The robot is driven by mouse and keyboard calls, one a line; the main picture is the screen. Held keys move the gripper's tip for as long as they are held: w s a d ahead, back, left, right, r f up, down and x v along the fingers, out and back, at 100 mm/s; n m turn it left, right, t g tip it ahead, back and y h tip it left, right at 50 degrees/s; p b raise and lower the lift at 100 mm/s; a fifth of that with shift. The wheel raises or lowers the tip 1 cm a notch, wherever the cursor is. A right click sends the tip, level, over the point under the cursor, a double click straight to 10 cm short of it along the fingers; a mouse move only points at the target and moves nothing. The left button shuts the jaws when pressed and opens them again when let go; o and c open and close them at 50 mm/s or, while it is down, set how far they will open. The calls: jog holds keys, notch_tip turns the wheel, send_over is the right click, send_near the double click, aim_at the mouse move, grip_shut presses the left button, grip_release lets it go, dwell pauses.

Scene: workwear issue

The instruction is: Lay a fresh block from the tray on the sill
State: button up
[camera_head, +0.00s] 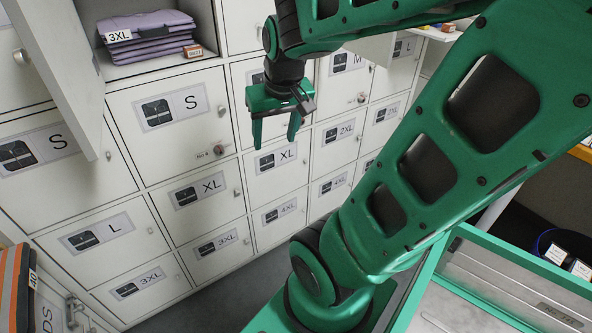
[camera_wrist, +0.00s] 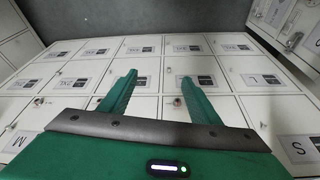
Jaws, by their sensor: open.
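My gripper (camera_head: 275,135) is open and empty, pointing down in front of the closed locker doors. In the wrist view its two green fingers (camera_wrist: 159,82) stand apart with only locker fronts beyond them. A small orange-brown block with a label (camera_head: 193,51) sits at the front right of the open locker compartment, on its sill (camera_head: 160,69), beside folded purple clothing. My gripper is right of and below this compartment. I cannot make out the tray for certain. A dark round container (camera_head: 545,243) at the right edge holds small white-faced pieces, partly cut off.
An open locker door (camera_head: 62,75) stands out at the left of the open compartment. Closed lockers with size labels (camera_head: 186,106) fill the wall. A green-edged grey surface (camera_head: 510,275) lies lower right. Orange-striped clothing (camera_head: 14,290) shows lower left. Grey floor (camera_head: 215,305) is clear below the lockers.

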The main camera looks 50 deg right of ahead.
jog(key=s+a+f+m+g+y, duration=0.1)
jog(key=s+a+f+g, duration=0.2)
jog(key=s, duration=0.8)
jog(key=shift+a+g+y, duration=0.3)
jog(key=shift+a+y, duration=0.1)
jog(key=shift+a, duration=0.1)
jog(key=shift+s, duration=0.1)
